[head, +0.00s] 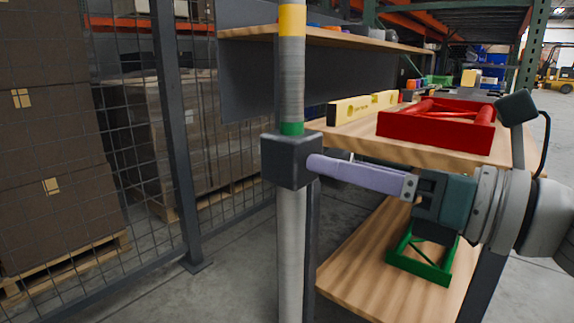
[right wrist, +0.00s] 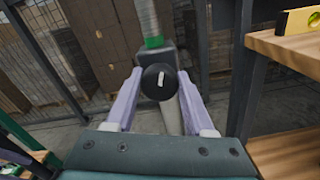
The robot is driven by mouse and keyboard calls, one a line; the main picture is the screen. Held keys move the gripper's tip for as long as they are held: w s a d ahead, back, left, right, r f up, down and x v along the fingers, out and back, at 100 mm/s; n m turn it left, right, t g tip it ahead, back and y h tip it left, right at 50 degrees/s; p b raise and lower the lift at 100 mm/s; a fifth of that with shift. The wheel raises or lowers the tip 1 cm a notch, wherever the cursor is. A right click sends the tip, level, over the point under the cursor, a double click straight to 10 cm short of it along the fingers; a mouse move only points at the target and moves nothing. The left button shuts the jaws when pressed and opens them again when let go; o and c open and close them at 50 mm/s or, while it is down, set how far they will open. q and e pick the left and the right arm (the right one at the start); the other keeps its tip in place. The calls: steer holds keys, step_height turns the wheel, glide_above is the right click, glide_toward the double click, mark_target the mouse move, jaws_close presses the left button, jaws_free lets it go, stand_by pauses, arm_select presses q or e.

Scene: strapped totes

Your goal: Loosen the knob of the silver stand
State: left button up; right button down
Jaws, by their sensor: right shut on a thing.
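The silver stand (head: 292,240) is an upright grey post with a yellow band near the top and a green band just above a dark clamp block (head: 283,160). In the right wrist view, its round black knob (right wrist: 155,84) with a white mark faces me. My right gripper (head: 313,166) reaches in from the right, its pale purple fingers level with the block. In the right wrist view, the fingertips (right wrist: 159,76) lie on both sides of the knob, shut on it. The fingers hide the knob in the head view. My left gripper is not in view.
Floor between fence and stand is clear.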

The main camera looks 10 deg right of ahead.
steer(key=shift+c, duration=1.3)
jaws_free()
steer(key=b+v, duration=0.1)
steer(key=v, duration=0.9)
